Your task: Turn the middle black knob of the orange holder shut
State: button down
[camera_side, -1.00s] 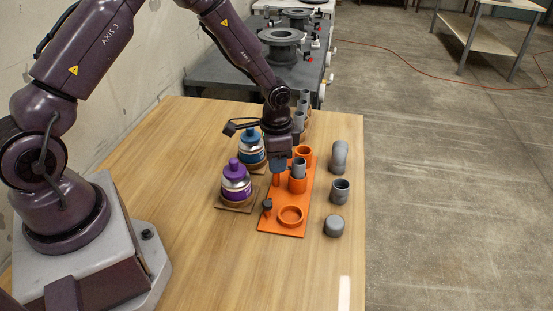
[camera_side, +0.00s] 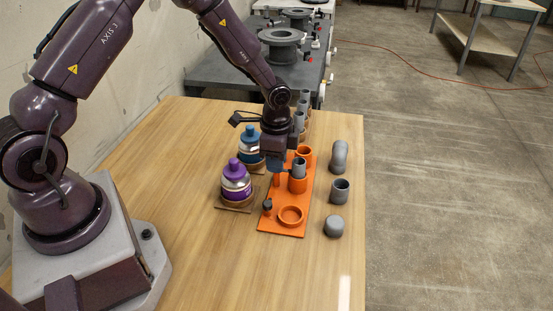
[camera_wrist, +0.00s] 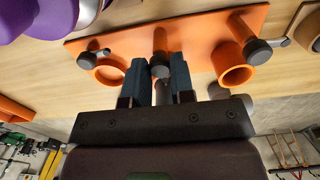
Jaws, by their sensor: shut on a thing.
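The orange holder (camera_side: 300,231) lies on the wooden table, with a row of black knobs on orange posts along its left side. My gripper (camera_side: 277,168) points down over the middle post. In the wrist view the middle black knob (camera_wrist: 159,67) sits between the two blue fingers of my gripper (camera_wrist: 161,76), which are shut on it. In the side view the fingers hide this knob, and only part of its orange post (camera_side: 277,181) shows below. The near knob (camera_side: 267,203) stands free.
A grey pipe piece (camera_side: 299,168) stands in the holder's middle orange cup (camera_side: 298,185). The near ring (camera_side: 290,216) is empty. Purple (camera_side: 236,180) and blue (camera_side: 251,147) bottles stand close left of the holder. Loose grey fittings (camera_side: 340,190) stand on its right.

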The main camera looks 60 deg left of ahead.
jog(key=c, duration=1.3)
grip_release()
jog(key=shift+o, duration=0.2)
notch_tip(320, 180, up, 13)
jog(key=s+d+r+n+t, duration=0.2)
jog(key=s+r+n, duration=0.2)
jog(key=s+r, duration=0.4)
jog(key=s+d+r+n+t, duration=0.1)
jog(key=s+r+n+t, duration=0.2)
jog(key=s, duration=1)
notch_tip(320, 180, up, 5)
jog(key=shift+s+d+n+t, duration=0.15)
jog(key=shift+d+n+t, duration=0.2)
jog(key=shift+n, duration=0.75)
